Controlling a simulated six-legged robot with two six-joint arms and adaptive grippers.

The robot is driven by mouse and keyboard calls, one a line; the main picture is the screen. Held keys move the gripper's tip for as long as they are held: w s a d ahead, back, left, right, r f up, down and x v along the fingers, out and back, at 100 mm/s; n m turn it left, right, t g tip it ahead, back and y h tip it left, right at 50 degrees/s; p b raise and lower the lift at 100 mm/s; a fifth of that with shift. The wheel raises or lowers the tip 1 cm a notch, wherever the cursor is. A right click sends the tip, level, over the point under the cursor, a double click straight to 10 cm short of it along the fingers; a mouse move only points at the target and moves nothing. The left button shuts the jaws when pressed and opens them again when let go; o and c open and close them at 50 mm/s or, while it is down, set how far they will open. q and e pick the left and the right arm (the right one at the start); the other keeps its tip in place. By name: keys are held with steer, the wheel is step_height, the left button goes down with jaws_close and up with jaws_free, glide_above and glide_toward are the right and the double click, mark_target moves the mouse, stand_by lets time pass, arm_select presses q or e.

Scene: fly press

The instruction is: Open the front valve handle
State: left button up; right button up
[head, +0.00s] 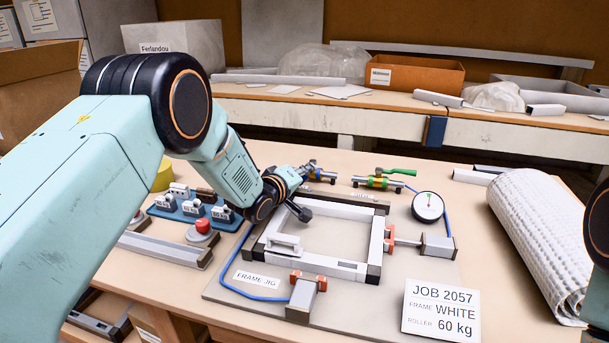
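Two small valves stand at the back of the frame jig board. One valve (378,183) has green and yellow parts, with a green handle (400,172) pointing right. The other valve (318,174) has blue parts and sits left of it, partly hidden by my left gripper. I cannot tell which one is called front. My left gripper (301,211) is over the back left corner of the white frame (345,211), in front of the blue valve. Its dark fingers are small and seen side-on, so its opening is unclear. My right gripper is out of view.
A round gauge (428,207) with blue hose stands right of the green valve. Red-tipped clamps (307,284) sit around the frame. A red button (203,226) and blue tray (196,207) are at left. A job card (441,311) and bubble-wrap roll (540,240) are at right.

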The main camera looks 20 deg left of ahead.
arm_select(q)
jaws_close()
steer(key=shift+d+r, duration=0.1)
steer(key=shift+d, duration=0.1)
stand_by(0.3)
steer(key=shift+d+n+y, duration=0.25)
steer(key=shift+n+y, duration=0.15)
steer(key=shift+y, duration=0.1)
steer(key=shift+w+d+r+n+y, duration=0.1)
steer(key=shift+d+n+y, duration=0.4)
steer(key=shift+n+y, duration=0.5)
steer(key=shift+w+d+n+y, duration=0.15)
steer(key=shift+d+n+y, duration=0.25)
steer(key=shift+y, duration=0.35)
steer(key=shift+w+d+n+y, duration=0.1)
steer(key=shift+d+n+y, duration=0.25)
steer(key=shift+y, duration=0.4)
steer(key=shift+o, duration=0.5)
jaws_free()
steer(key=shift+s, duration=0.1)
